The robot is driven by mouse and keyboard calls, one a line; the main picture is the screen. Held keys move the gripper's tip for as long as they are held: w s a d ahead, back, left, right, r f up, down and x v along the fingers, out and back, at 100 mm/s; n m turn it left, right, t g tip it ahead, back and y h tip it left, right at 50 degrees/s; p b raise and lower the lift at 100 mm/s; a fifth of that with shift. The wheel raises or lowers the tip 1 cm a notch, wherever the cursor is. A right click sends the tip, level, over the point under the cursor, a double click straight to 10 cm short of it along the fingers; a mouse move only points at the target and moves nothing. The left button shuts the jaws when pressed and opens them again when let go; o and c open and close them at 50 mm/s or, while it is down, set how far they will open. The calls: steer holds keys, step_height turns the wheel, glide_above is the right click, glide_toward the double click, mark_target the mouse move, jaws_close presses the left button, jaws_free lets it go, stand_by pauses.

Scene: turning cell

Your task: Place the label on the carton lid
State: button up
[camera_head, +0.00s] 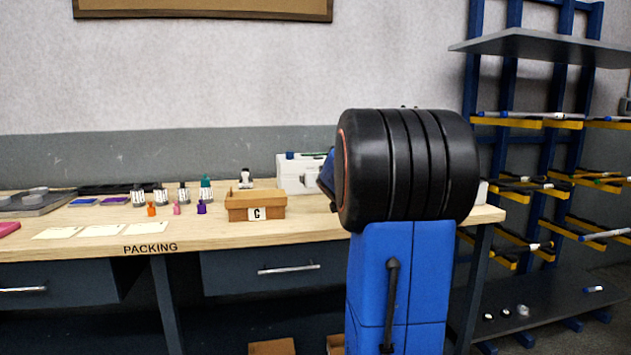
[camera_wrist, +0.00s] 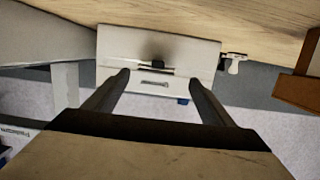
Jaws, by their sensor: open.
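An open brown box (camera_head: 240,213) with a "G" tag on its front stands on the packing bench; part of it shows at the right edge of the wrist view (camera_wrist: 298,92). I cannot tell whether it is the carton meant, and I see no clear lid. A white machine (camera_head: 298,174) stands behind it, partly hidden by my arm; it shows in the wrist view (camera_wrist: 125,48). I cannot make out a separate label. My gripper (camera_wrist: 158,78) is open and empty, its fingers pointing at the white machine. In the head view my arm hides it.
Flat pale cards (camera_head: 103,230) lie on the bench (camera_head: 200,240) at left. Several small bottles and stamps (camera_head: 160,196) stand behind them. A small white and dark device (camera_head: 246,179) stands behind the box. A blue rack (camera_head: 545,150) with yellow arms stands at right.

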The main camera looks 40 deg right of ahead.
steer(key=x, duration=0.4)
steer(key=shift+w+d+f, duration=0.1)
steer(key=shift+d+f, duration=0.3)
steer(key=shift+d, duration=0.1)
steer(key=shift+c, duration=0.4)
steer(key=c, duration=1.1)
steer(key=shift+r, duration=0.1)
steer(key=shift+c, duration=0.2)
steer(key=shift+r, duration=4.85)
